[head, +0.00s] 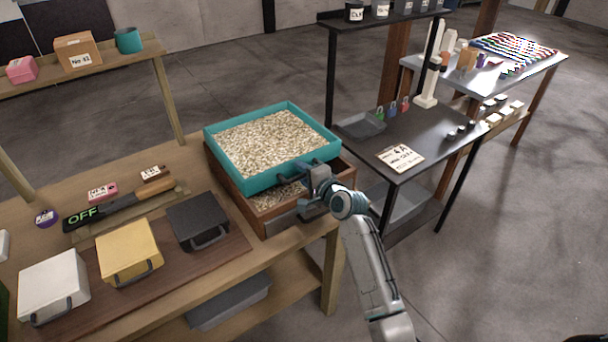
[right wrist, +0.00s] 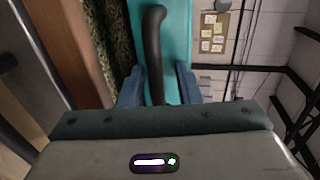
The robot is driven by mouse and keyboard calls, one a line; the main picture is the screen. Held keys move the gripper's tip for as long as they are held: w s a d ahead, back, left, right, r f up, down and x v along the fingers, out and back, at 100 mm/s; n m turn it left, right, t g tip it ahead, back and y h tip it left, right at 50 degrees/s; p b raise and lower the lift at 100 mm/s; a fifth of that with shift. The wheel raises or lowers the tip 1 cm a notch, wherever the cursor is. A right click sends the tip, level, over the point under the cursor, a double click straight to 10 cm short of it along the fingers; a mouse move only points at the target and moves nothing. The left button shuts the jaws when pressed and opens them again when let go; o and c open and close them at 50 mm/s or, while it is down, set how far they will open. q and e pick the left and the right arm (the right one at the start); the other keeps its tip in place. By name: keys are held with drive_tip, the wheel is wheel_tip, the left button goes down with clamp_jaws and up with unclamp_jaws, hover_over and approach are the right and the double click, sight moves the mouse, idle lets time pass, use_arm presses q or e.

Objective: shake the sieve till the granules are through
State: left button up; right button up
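The sieve (head: 213,149) is a teal square frame full of pale granules (head: 265,141). It sits over a wooden box (head: 239,204), set toward its back left. Some granules (head: 283,193) show in the box below. My right gripper (head: 318,178) is at the sieve's front-right side. In the right wrist view, its two blue fingers (right wrist: 160,82) stand on either side of the dark handle (right wrist: 153,45), with a teal gap visible beside it, so they look open around the handle. My left gripper is out of view.
White (head: 52,285), yellow (head: 128,251) and dark lidded boxes (head: 198,222) stand on a brown board to the left. A tool marked OFF (head: 82,217) lies behind them. A dark table (head: 440,150) with a sign and small locks stands to the right.

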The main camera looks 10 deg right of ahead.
drive_tip(key=shift+s+f, duration=0.1)
drive_tip(key=shift+s+d, duration=0.15)
drive_tip(key=shift+s, duration=0.05)
drive_tip(key=b+v, duration=0.2)
drive_tip(key=v, duration=0.8)
